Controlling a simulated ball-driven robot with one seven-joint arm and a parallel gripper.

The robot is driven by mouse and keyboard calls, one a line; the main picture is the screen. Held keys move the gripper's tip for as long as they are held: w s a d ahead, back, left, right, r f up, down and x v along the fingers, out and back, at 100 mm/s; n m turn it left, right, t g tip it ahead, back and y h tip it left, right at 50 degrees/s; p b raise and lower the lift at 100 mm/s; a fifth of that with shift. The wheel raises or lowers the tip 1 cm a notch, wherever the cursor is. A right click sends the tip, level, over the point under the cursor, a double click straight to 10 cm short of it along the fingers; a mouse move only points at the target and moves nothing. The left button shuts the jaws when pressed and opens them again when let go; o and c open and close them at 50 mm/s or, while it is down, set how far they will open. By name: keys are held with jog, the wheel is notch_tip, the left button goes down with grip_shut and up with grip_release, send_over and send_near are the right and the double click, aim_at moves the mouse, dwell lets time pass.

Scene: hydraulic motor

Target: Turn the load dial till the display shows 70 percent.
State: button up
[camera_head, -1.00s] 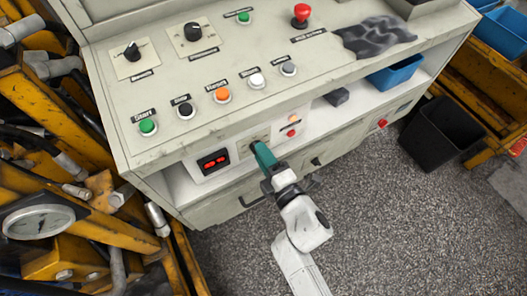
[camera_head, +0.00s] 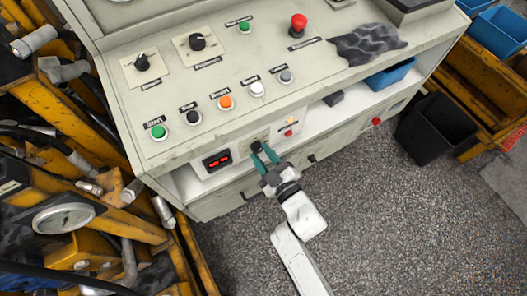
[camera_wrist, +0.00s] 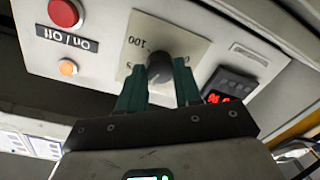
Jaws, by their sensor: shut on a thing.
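The load dial is a dark round knob (camera_wrist: 160,66) on a pale scale plate marked 100, on the lower front panel of the grey console. In the head view the dial (camera_head: 256,146) shows just beyond my fingertips. My gripper (camera_head: 264,153) has teal fingers, one on each side of the knob, and is shut on it. In the wrist view my gripper (camera_wrist: 160,80) hides part of the knob and scale. The display (camera_head: 216,160) left of the dial has lit red digits. It also shows in the wrist view (camera_wrist: 226,90), inverted; I cannot read its number.
Beside the dial are a red On / Off button (camera_wrist: 65,13) and an orange lamp (camera_wrist: 68,67). The console top (camera_head: 170,95) overhangs the panel and carries buttons and knobs. Yellow machinery (camera_head: 75,250) stands at left. The speckled floor (camera_head: 400,220) is open at right.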

jog(key=shift+f+m+p, duration=0.15)
jog(key=shift+m+p, duration=0.5)
jog(key=shift+m, duration=1.55)
jog(key=o, duration=1.1)
jog(key=shift+c, duration=0.2)
jog(key=v, duration=1.1)
jog(key=shift+w+f, duration=0.1)
jog(key=shift+w, duration=0.05)
